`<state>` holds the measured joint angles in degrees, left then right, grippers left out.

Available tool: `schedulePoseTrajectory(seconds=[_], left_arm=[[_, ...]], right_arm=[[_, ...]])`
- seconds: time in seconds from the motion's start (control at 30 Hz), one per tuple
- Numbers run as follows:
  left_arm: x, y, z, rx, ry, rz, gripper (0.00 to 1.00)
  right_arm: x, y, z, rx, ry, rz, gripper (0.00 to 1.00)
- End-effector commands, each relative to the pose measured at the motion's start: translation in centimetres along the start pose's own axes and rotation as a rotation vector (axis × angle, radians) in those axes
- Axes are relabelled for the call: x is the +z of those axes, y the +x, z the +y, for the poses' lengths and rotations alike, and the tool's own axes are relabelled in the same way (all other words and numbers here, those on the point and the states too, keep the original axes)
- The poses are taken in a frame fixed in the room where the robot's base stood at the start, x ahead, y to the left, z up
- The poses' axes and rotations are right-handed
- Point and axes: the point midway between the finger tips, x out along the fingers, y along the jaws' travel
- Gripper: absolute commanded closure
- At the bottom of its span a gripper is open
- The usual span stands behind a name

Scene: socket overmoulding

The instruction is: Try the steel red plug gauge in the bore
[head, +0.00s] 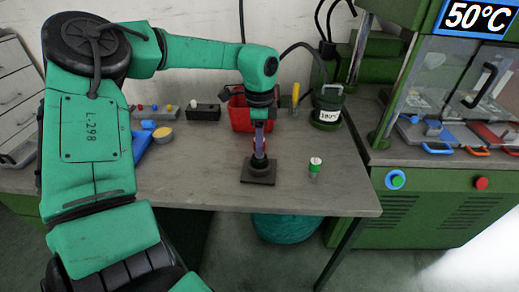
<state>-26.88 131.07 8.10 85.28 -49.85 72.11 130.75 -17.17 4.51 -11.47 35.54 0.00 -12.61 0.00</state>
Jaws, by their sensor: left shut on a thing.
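My left gripper (259,138) is shut over the dark socket part (258,173), which has a square base and a raised round collar and rests on the bench near its front edge. A small red-and-purple patch shows between the fingers, fitting the red plug gauge (260,145); it is mostly hidden. It is upright and right above or in the collar; I cannot tell how deep its lower end sits. A green gauge with a white top (315,167) stands upright on the bench to the right. My right gripper is not in view.
Behind stand a red bin (240,118), a dark block (203,113), a green pot with a label (327,108) and a yellow-handled tool (295,95). A blue tray (140,150) lies left. The green press (440,190) stands right. The bench's front right is clear.

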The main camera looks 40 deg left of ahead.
Motion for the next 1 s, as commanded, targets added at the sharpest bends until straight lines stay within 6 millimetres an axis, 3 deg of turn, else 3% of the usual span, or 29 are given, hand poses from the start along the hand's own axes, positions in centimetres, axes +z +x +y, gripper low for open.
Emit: schedulePoseTrajectory(seconds=[1.0], left_arm=[[0.0,-1.0,0.0,0.000,0.000,0.000,1.00]], right_arm=[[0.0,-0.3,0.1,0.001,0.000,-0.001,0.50]])
